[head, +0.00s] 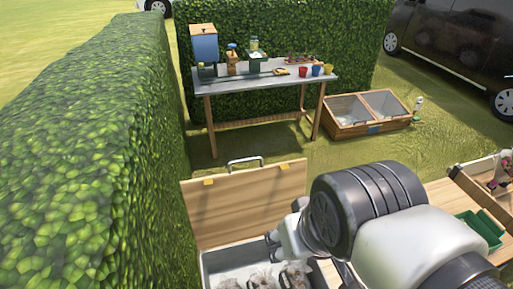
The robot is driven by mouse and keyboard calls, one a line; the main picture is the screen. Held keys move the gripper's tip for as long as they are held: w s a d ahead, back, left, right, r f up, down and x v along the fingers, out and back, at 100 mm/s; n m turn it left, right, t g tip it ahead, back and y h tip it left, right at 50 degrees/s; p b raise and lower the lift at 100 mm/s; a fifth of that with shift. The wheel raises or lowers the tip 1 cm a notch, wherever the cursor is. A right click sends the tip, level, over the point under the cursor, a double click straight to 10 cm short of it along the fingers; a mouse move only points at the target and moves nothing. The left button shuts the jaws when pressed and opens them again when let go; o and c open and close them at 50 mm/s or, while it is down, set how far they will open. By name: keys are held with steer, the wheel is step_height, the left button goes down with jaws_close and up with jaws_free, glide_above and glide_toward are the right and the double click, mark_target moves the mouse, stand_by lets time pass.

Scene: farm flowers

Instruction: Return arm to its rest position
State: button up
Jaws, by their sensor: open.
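My arm enters from the lower right, its dark joint and white links covering part of the scene. My gripper (273,241) is at the arm's left end, small and partly hidden by the wrist. It is open, with nothing seen between its fingers. It appears in front of an open wooden lid (245,203) and above the right part of a grey bin (222,262). The bin holds several pale, clear-wrapped bundles (262,279); its lower part is cut off by the picture's edge.
A tall hedge (80,150) runs along the left. A work table (240,79) with a blue box (204,46) and small coloured pots stands behind. A cold frame (365,113) sits on the grass. A green tray (478,231) lies at right. Grass between is open.

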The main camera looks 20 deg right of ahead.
steer(key=shift+s+d+r, duration=0.1)
steer(key=shift+s+r, duration=0.05)
steer(key=shift+s, duration=0.2)
step_height(320, 180, down, 12)
steer(key=b, duration=1.2)
